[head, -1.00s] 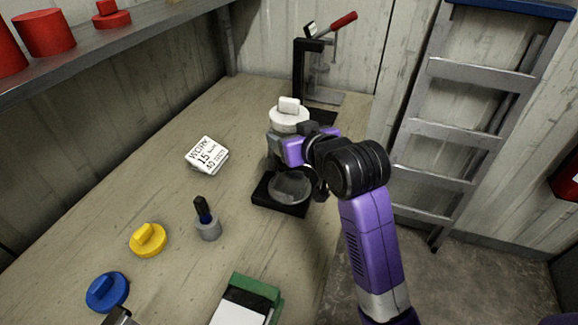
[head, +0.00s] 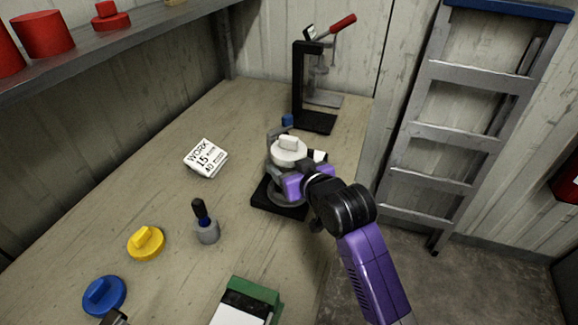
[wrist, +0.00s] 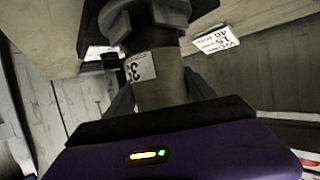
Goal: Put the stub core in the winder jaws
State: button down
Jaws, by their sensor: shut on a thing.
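My gripper (head: 290,178) is shut around the stub core, a grey-brown cylinder (wrist: 160,85) with a white number label in the wrist view. In the head view a white disc with a raised tab (head: 288,150) sits above the gripper, and the core is mostly hidden. Below is a round grey fixture on a black square base (head: 278,206), apparently the winder jaws. Dark grey jaw-like parts (wrist: 145,22) show at the core's far end in the wrist view. I cannot tell whether the core touches them.
A lever press with a red handle (head: 318,85) stands behind, a small blue block (head: 288,120) beside its base. A work card (head: 205,158), grey pot (head: 207,232), yellow disc (head: 146,243), blue disc (head: 104,295) and green box (head: 247,295) lie left and in front.

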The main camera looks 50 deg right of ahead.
jog(key=shift+c, duration=1.6)
grip_release()
jog(key=shift+f, duration=0.15)
jog(key=shift+r, duration=0.25)
jog(key=shift+s+a, duration=0.15)
jog(key=shift+s, duration=0.2)
jog(key=p+v, duration=0.3)
jog(key=v, duration=0.8)
jog(key=shift+r+p, duration=0.25)
jog(key=shift+p, duration=0.1)
